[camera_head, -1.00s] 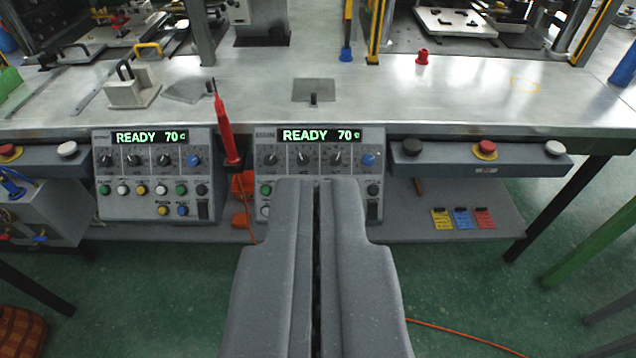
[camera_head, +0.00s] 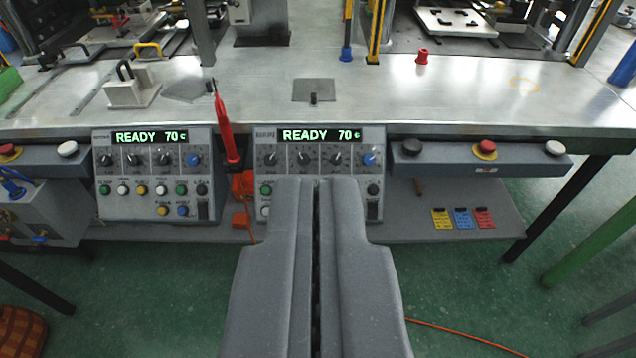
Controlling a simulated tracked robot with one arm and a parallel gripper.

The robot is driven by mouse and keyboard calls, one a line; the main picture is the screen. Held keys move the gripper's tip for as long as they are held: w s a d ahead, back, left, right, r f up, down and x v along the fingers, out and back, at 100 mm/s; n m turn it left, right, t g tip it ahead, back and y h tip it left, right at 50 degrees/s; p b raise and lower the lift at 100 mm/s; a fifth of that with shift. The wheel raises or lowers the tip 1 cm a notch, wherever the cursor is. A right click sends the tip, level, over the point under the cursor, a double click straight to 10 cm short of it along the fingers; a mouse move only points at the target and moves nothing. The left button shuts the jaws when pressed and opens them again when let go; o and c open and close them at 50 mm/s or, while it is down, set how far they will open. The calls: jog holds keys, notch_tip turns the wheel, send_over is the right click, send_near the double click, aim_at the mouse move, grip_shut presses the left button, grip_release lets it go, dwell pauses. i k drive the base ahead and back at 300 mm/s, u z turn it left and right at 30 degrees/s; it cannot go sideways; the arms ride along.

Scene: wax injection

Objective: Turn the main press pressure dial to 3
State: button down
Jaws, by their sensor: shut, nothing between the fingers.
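Two grey control panels stand under the front edge of the metal bench. The left panel (camera_head: 110,205) and the right panel (camera_head: 262,145) each have a green "READY 70" display, a row of black dials and one blue dial. The right panel's black dials (camera_head: 304,159) and blue dial (camera_head: 368,159) show just above my gripper. The left panel's dials (camera_head: 133,160) are unobstructed. Labels are too small to read, so I cannot tell which dial is the pressure dial. My gripper (camera_head: 317,185) is shut and empty, in front of the right panel, hiding most of its lower buttons.
A red tool (camera_head: 226,130) hangs between the panels on an orange cable. Button boxes (camera_head: 480,160) flank the panels on both sides. Yellow, blue and red tags (camera_head: 462,218) lie on the lower shelf.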

aim_at(270, 160)
jog(key=k, duration=1.3)
jog(key=u, duration=0.5)
jog(key=i, duration=1.75)
jog(key=z, duration=0.5)
